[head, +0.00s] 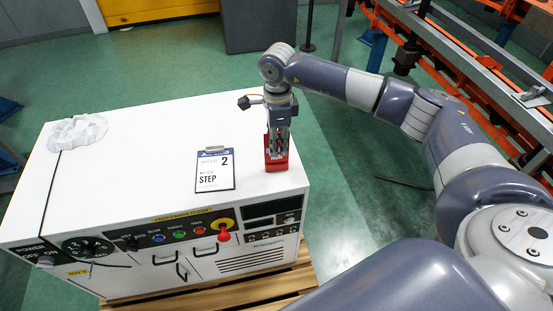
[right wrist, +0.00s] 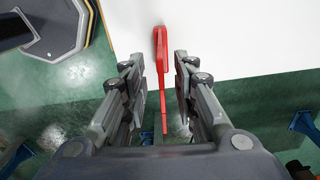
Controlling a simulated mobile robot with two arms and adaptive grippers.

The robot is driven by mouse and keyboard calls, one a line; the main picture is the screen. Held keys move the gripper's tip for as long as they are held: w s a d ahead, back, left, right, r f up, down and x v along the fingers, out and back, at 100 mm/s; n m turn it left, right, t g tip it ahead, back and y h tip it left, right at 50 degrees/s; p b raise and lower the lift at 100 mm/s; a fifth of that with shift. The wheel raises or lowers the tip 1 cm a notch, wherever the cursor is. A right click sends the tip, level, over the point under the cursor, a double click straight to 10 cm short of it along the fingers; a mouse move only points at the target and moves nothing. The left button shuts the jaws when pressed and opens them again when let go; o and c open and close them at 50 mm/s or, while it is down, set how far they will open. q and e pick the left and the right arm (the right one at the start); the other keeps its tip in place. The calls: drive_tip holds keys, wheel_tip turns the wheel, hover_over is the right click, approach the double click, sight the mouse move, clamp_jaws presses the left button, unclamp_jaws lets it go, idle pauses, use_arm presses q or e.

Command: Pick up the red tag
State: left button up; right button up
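The red tag (head: 276,166) is at the right end of the white cabinet top, close to the front edge. My right gripper (head: 278,147) points down over it and hides part of it in the head view. In the right wrist view the tag (right wrist: 161,72) shows as a narrow red strip between the two fingers of the right gripper (right wrist: 160,70). White and green gaps show on both sides of the strip, so the fingers are open around it and do not appear to touch it. My left gripper is not in view.
A clipboard (head: 215,171) with a "2 STEP" sheet lies left of the tag on the white cabinet (head: 140,150). A crumpled white cloth (head: 78,133) lies at the far left. A red switch (head: 223,232) sticks out of the front panel. The back of the top is clear.

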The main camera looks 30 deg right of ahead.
sight(276, 163)
wheel_tip(276, 163, down, 3)
drive_tip(key=shift+w, duration=0.15)
drive_tip(key=shift+c, duration=0.8)
drive_tip(key=c, duration=0.4)
clamp_jaws()
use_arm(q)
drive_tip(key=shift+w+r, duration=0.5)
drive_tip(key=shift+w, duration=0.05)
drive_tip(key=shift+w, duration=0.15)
use_arm(e)
drive_tip(key=shift+r, duration=0.15)
drive_tip(key=shift+r, duration=0.6)
wheel_tip(276, 163, up, 2)
drive_tip(key=shift+r+b, duration=0.1)
drive_tip(key=shift+b, duration=0.5)
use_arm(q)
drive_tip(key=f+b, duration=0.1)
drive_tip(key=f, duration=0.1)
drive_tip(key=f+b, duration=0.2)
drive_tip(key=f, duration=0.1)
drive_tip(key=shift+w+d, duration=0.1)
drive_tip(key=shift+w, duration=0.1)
use_arm(e)
drive_tip(key=s+a, duration=0.3)
drive_tip(key=a, duration=0.4)
drive_tip(key=s+a+r, duration=0.1)
drive_tip(key=s+a, duration=0.3)
drive_tip(key=a, duration=0.3)
drive_tip(key=shift+a+r, duration=0.2)
drive_tip(key=shift+a, duration=0.1)
